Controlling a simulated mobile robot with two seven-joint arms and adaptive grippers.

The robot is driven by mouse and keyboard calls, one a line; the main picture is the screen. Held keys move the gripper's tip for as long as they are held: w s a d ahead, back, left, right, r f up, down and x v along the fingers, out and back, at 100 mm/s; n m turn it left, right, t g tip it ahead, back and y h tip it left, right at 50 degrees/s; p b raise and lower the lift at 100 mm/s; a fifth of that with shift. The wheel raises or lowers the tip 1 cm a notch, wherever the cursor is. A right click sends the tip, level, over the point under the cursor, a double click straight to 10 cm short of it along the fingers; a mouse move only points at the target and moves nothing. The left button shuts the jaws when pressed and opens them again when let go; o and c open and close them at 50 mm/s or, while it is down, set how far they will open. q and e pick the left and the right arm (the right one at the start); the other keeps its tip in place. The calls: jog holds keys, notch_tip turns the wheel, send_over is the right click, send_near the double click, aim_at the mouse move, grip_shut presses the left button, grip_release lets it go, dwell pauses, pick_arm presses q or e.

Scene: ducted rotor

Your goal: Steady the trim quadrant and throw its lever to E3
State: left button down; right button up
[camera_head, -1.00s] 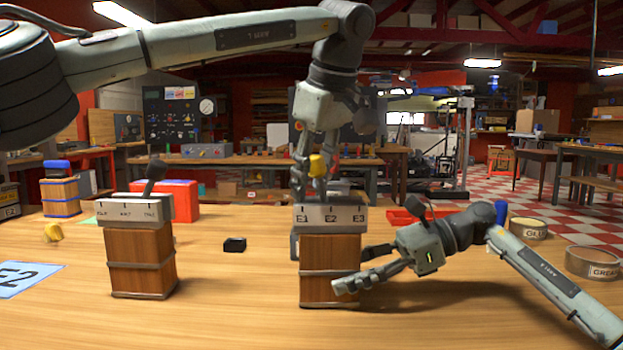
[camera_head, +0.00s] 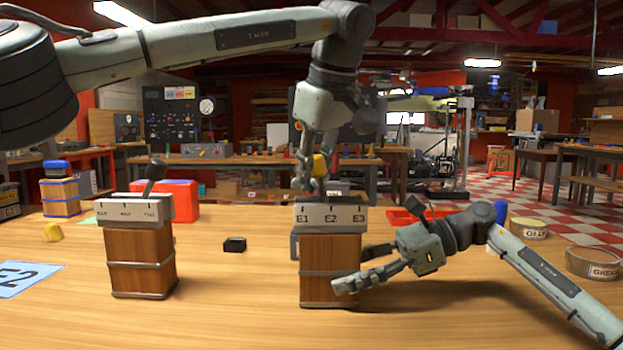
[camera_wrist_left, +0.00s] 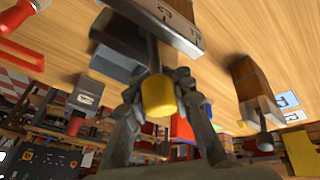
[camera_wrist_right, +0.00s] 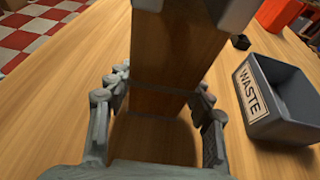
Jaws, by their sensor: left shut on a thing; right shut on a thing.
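The trim quadrant (camera_head: 330,272) is a banded wooden block, upright on the table, with a grey top plate (camera_head: 330,218) marked E1, E2 and E3. Its lever has a yellow knob (camera_head: 319,167), which shows above the stretch between E1 and E2. My left gripper (camera_head: 312,184) is shut on the knob from above. In the left wrist view the knob (camera_wrist_left: 158,96) sits between the fingers, its dark shaft running to the plate. My right gripper (camera_head: 358,268) is shut on the lower wooden body. The right wrist view shows its fingers either side of the body (camera_wrist_right: 172,60).
A second lever block (camera_head: 142,262) stands at left, with a small black box (camera_head: 234,245) between. A grey WASTE bin (camera_wrist_right: 262,118) is near the quadrant. Tins (camera_head: 592,263) stand at right; a red tray (camera_head: 400,218) lies behind. The front table is clear.

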pick_arm(q)
jog(key=shift+d, duration=0.15)
jog(key=shift+d+r+y, duration=0.2)
jog(key=shift+d+y, duration=0.5)
jog(key=shift+y, duration=0.5)
jog(key=shift+w+d+m+y, duration=0.15)
jog(key=shift+d+m+y, duration=0.6)
jog(key=shift+y, duration=0.85)
jog(key=shift+d, duration=0.15)
jog(key=c, duration=1.5)
grip_release()
jog(key=shift+c, duration=0.2)
